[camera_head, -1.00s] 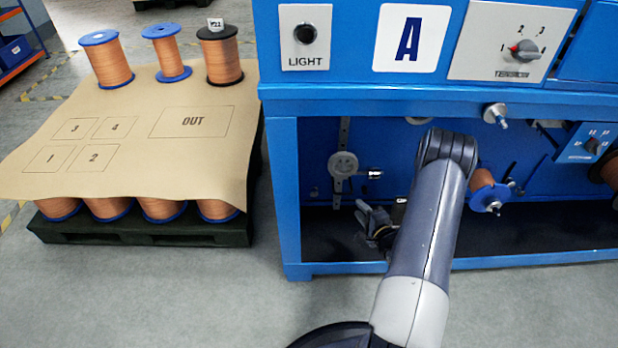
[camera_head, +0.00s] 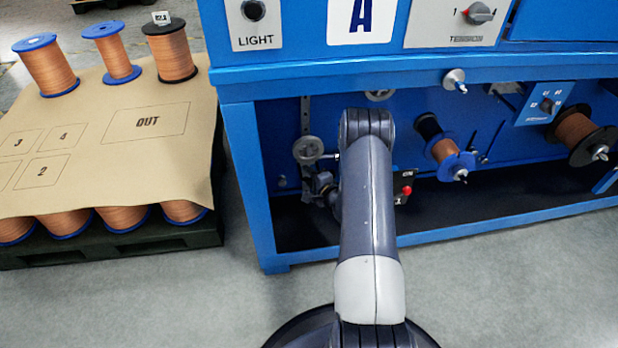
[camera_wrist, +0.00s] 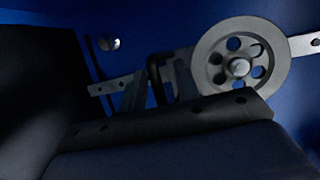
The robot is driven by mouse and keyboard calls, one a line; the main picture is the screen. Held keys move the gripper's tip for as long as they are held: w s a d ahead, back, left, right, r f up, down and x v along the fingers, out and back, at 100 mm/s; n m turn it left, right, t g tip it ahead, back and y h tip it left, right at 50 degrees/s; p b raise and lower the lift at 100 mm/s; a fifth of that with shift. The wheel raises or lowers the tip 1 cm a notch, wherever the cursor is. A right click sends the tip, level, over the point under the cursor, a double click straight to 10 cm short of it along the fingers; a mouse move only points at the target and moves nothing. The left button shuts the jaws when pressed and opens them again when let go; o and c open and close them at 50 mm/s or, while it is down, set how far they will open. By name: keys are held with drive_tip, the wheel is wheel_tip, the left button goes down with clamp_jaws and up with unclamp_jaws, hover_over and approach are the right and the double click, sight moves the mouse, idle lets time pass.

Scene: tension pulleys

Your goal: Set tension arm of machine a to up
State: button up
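Machine a is the blue frame with the "A" plate (camera_head: 362,18). In the head view a grey pulley wheel (camera_head: 308,150) sits low on an upright slotted bar (camera_head: 305,112) at the left of its bay. The wrist view shows the holed pulley wheel (camera_wrist: 240,68) and the bar (camera_wrist: 103,88) close up, running across the picture. My gripper (camera_wrist: 160,85) is beside the wheel, its dark fingers apart. A dark bent piece stands between them; I cannot tell whether they touch it. In the head view my gripper (camera_head: 324,188) is mostly hidden by my arm, just below the pulley.
A tension knob (camera_head: 480,13) is on the upper panel. A red switch (camera_head: 406,190) and a copper spool with a blue flange (camera_head: 445,155) are right of my arm. The frame's left post (camera_head: 250,190) stands close by. A pallet of spools (camera_head: 110,250) is at left.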

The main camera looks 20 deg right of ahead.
clamp_jaws()
idle(0.6)
